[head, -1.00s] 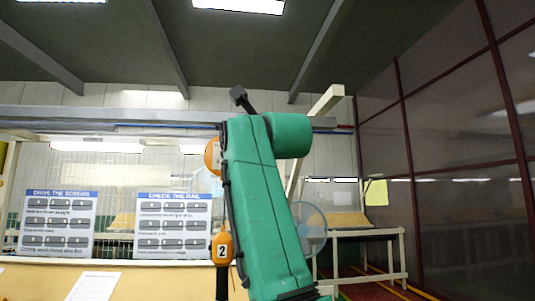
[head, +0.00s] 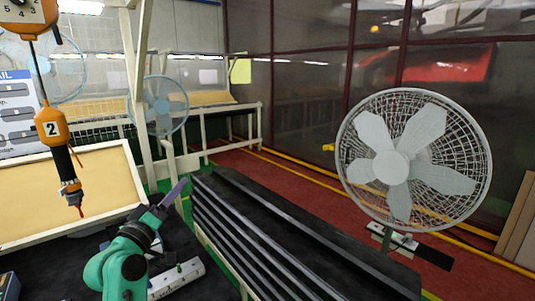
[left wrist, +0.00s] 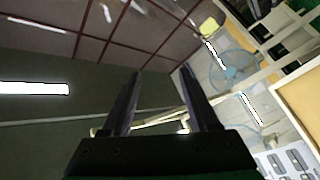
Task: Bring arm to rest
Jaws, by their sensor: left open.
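My left arm (head: 122,268) is green and comes up at the lower left of the head view. My left gripper (head: 165,208) is black and points up and to the right, above the dark bench. In the left wrist view the two dark fingers of this gripper (left wrist: 159,75) stand well apart with nothing between them. That view looks toward the ceiling, wall panels and a fan. A slim purple-grey shape shows at the gripper's end in the head view; I cannot tell whether it is a finger. My right gripper is in neither view.
An orange hanging screwdriver (head: 55,130) marked 2 hangs left of the arm. A tan board (head: 80,190) stands behind it. A white strip (head: 178,280) lies beside the arm. Dark rails (head: 270,235) run at centre, and a big fan (head: 415,160) stands right.

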